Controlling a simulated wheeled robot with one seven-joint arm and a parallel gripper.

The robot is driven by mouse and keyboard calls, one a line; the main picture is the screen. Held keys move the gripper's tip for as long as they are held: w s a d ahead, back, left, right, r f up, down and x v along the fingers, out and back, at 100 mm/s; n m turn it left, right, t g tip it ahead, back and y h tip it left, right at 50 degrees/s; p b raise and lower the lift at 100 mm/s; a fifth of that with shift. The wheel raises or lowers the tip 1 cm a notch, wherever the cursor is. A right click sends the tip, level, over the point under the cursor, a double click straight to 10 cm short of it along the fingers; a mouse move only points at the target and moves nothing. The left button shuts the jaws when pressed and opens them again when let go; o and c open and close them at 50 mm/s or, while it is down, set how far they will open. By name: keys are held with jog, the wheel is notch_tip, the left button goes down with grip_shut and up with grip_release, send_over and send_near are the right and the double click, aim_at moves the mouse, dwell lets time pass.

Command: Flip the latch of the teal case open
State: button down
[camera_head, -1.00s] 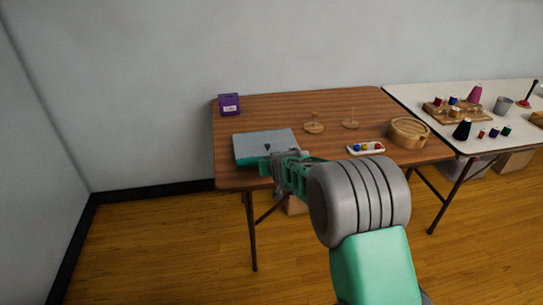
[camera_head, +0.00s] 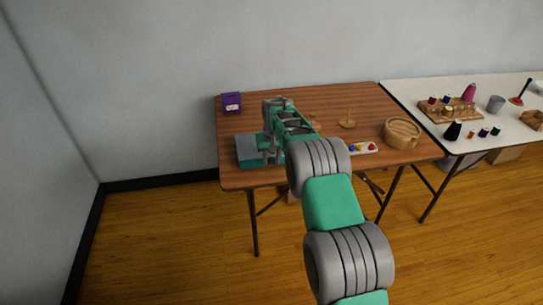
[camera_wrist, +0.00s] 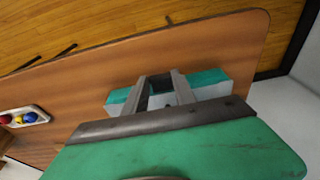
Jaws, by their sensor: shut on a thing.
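The teal case (camera_head: 248,152), with a grey top, lies at the front left of the brown table; my arm hides its right part. It also shows in the wrist view (camera_wrist: 208,90), where its teal edge faces the table's front edge. My gripper (camera_head: 270,158) points down over the case. In the wrist view my gripper (camera_wrist: 163,78) has its two grey fingers at the case's front edge, with a small dark part between them. This appears to be the latch (camera_wrist: 162,86), mostly hidden. I cannot tell whether it is flipped.
A purple box (camera_head: 232,102) stands at the back left of the brown table (camera_head: 300,95). A tray of coloured pots (camera_head: 363,148), a round wooden box (camera_head: 402,133) and a wooden stand (camera_head: 347,122) are to the right. A white table (camera_head: 400,92) adjoins.

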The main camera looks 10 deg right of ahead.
dwell(0.5)
jog(key=c, duration=1)
grip_release()
notch_tip(320, 180, up, 8)
jog(key=s, duration=0.1)
jog(key=shift+f+b, duration=0.15)
jog(key=shift+b, duration=0.2)
jog(key=shift+s, duration=0.1)
